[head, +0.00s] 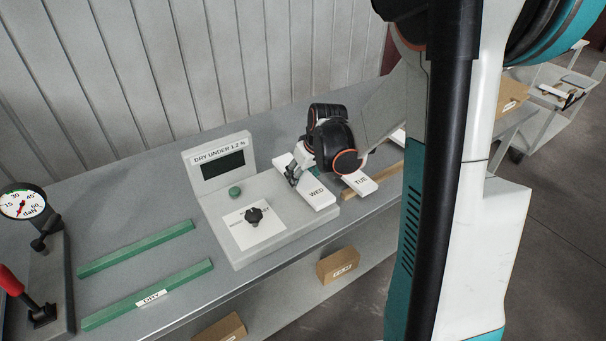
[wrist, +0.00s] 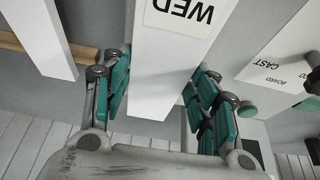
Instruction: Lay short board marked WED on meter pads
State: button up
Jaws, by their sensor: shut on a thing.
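The short white board marked WED (head: 318,196) is beside the right edge of the meter (head: 221,167), which has a dark screen and the sign DRY UNDER 1.2 %. My gripper (head: 294,177) is at the board's far part. In the wrist view, the WED board (wrist: 157,75) runs between the teal finger pads of my gripper (wrist: 157,95), which is shut on it. I cannot tell whether the board touches anything below. The meter's base (head: 240,253) carries a white label and a black knob (head: 254,214). I cannot make out the pads clearly.
The TUE board (head: 361,182) lies close on the right, by a wooden strip (head: 348,193). Two green rails (head: 137,248), one marked DRY, lie left of the meter. A gauge press (head: 23,203) stands at the far left. The bench between rails and meter is clear.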

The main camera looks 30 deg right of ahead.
jog(key=shift+f, duration=0.3)
jog(key=o, duration=1.7)
jog(key=shift+c, duration=0.2)
jog(key=shift+r, duration=0.15)
jog(key=v, duration=1.1)
jog(key=shift+s+r, duration=0.25)
jog(key=shift+r, duration=0.1)
jog(key=shift+a, duration=0.1)
